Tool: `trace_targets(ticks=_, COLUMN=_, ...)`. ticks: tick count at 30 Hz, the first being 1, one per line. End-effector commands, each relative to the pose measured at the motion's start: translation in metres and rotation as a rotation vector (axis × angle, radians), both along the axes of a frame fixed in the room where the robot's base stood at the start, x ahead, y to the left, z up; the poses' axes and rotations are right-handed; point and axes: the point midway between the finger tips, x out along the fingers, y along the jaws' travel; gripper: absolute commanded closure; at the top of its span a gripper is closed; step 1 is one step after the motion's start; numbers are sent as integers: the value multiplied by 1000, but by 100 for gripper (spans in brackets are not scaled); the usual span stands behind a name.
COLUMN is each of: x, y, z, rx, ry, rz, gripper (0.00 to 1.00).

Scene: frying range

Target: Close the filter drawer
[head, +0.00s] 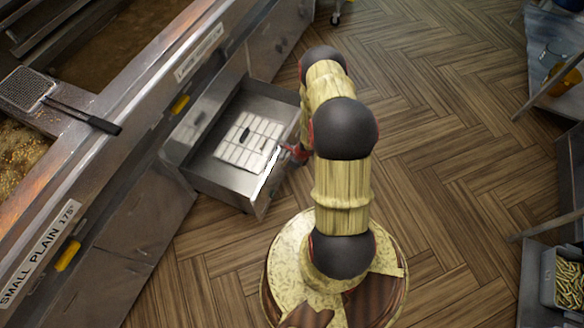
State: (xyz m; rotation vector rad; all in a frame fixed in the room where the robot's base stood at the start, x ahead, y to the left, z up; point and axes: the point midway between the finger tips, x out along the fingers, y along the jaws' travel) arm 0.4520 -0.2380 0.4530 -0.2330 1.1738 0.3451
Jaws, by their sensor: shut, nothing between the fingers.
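The filter drawer (215,187) is a metal box pulled out from the front of the frying range. A pale gridded filter (249,141) with a few dark bits lies on its floor. My gripper (284,150) is at the right side of the drawer, near its outer front panel, and is partly hidden by my own arm. Its fingers are shut with nothing between them. I cannot tell whether it touches the drawer.
The range has oil vats (120,45), yellow handles (68,256) and a wire basket (25,88) with a dark handle. Metal shelving (540,92) and a grey bin (549,278) of fries stand at the right. The wooden floor (450,140) between is clear.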

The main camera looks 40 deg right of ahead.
Motion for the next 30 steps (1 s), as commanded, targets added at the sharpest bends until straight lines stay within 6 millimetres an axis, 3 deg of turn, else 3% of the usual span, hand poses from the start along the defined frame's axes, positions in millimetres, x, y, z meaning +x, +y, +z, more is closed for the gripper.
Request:
trace_targets(ticks=6, x=18, y=8, z=0, rx=0, ry=1, rz=0, gripper=100)
trace_targets(ticks=23, x=25, y=11, z=1, rx=-1, ry=0, rz=2, gripper=100)
trace_targets(ticks=30, x=56, y=24, z=1, rx=-2, ry=-2, rz=6, gripper=100)
